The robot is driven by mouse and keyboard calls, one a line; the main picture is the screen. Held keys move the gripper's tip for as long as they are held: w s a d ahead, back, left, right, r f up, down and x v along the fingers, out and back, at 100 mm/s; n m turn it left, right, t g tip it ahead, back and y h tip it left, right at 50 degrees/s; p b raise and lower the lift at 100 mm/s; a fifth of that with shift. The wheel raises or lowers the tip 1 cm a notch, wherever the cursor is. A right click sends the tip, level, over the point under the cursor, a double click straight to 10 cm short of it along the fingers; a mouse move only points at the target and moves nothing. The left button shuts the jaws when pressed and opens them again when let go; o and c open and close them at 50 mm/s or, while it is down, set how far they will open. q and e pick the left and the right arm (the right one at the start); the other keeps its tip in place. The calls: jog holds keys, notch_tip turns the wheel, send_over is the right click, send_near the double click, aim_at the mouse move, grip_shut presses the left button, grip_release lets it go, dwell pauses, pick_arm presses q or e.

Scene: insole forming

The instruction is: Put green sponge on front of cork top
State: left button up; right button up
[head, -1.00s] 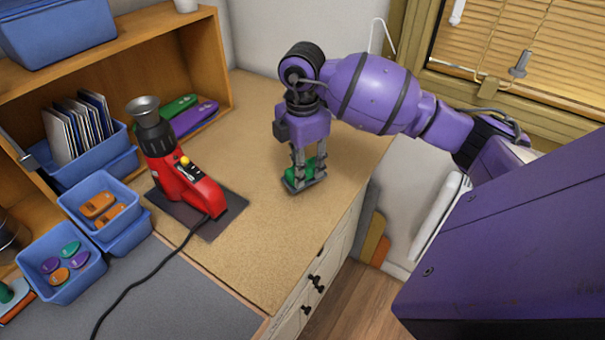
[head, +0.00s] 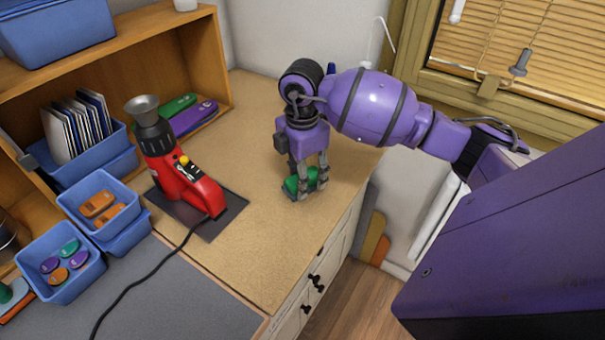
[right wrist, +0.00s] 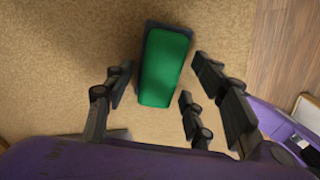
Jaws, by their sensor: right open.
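The green sponge (head: 290,186), a block with a dark backing, lies on the cork top (head: 255,235) near its right front edge. In the right wrist view the sponge (right wrist: 165,68) lies flat with its green face up, and the dark backing shows along its edges. My right gripper (head: 308,190) is low over the cork, just at the sponge. In the right wrist view its fingers (right wrist: 160,80) are spread on both sides of the sponge, with cork visible between. The fingers partly hide the sponge in the head view. My left gripper is not in view.
A red machine (head: 185,180) with a metal funnel stands on a dark plate to the left, its cable running forward. Blue bins (head: 60,285) and a wooden shelf (head: 225,70) line the left. Cork between machine and sponge is clear. Drawers (head: 318,275) lie below the edge.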

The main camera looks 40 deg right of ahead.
notch_tip(320, 180, up, 12)
jog(key=shift+r, duration=0.2)
dwell(0.7)
